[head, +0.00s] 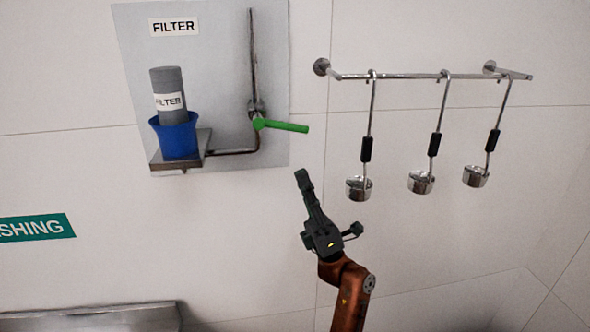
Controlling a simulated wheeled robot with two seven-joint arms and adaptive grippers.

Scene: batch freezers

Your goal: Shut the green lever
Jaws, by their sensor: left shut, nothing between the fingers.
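The green lever (283,126) is on a vertical metal pipe (254,65) on the wall panel. It points right, roughly level and crosswise to the pipe. My left gripper (303,178) is shut and empty, with its fingers pointing up. In the picture its tip is a little below the lever's free right end, with a clear gap between them. I cannot tell how far the tip is from the wall. My right gripper is not in view.
A grey filter cylinder (168,81) stands in a blue cup (176,139) on a small metal shelf (199,145) left of the pipe. Three ladles hang from a wall rail (410,76) at right. The wall directly below the lever is bare.

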